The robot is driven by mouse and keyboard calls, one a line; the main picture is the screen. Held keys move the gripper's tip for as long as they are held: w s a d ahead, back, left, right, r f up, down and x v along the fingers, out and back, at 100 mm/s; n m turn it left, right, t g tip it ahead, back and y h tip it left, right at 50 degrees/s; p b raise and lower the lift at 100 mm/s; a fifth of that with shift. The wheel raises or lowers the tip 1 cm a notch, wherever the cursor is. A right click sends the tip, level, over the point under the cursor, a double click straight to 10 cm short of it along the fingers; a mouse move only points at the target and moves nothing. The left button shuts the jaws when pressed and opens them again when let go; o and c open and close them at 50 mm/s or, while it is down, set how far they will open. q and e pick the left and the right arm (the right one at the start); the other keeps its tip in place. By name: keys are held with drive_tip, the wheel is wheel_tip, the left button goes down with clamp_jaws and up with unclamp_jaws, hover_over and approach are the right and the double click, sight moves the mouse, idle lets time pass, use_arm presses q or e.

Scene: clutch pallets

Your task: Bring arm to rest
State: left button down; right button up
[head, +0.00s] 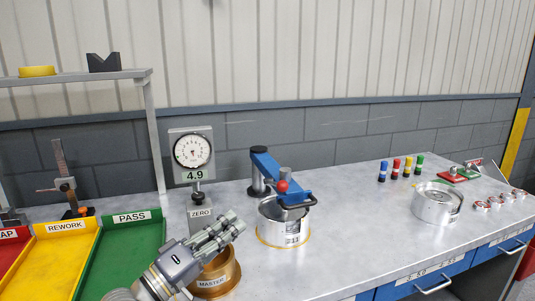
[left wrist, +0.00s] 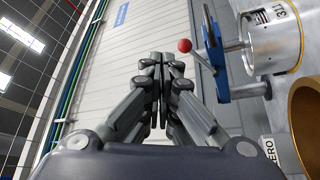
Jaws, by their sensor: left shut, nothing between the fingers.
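My left gripper (head: 230,226) is in the lower middle of the head view, above the bench and partly in front of the brass master ring (head: 218,280). Its fingers are closed together with nothing between them, and they also show shut in the left wrist view (left wrist: 160,90). The cylinder and the red knob (left wrist: 185,46) also show in the left wrist view. My right gripper is in neither view.
A dial gauge (head: 193,152) reading 4.9 stands behind my left gripper. Green PASS (head: 122,250) and yellow REWORK (head: 62,262) trays lie at the left. A second silver cylinder (head: 436,205) and several coloured small cylinders stand at the right. The bench between the two silver cylinders is clear.

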use_arm(q)
drive_tip(key=s+f+m+g+y, duration=0.3)
drive_tip(key=s+f, duration=0.3)
drive_tip(key=f, duration=0.6)
drive_tip(key=s+f+m+g+y, duration=0.3)
drive_tip(key=s+f, duration=0.4)
drive_tip(key=f, duration=0.6)
drive_tip(key=s+a+f+g+y, duration=0.35)
drive_tip(key=s+a+f, duration=0.25)
drive_tip(key=s, duration=0.3)
drive_tip(key=s+a+f+g+y, duration=0.2)
drive_tip(key=s+a+f+y, duration=0.4)
drive_tip(key=s, duration=0.3)
wheel_tip(320, 180, down, 24)
drive_tip(key=s+g+h, duration=0.1)
drive_tip(key=s+a+f, duration=0.2)
drive_tip(key=s+f, duration=0.6)
drive_tip(key=s+a+f+g, duration=0.1)
drive_tip(key=s+f, duration=0.8)
drive_tip(key=shift+s+a+f, duration=0.25)
drive_tip(key=shift+a, duration=0.1)
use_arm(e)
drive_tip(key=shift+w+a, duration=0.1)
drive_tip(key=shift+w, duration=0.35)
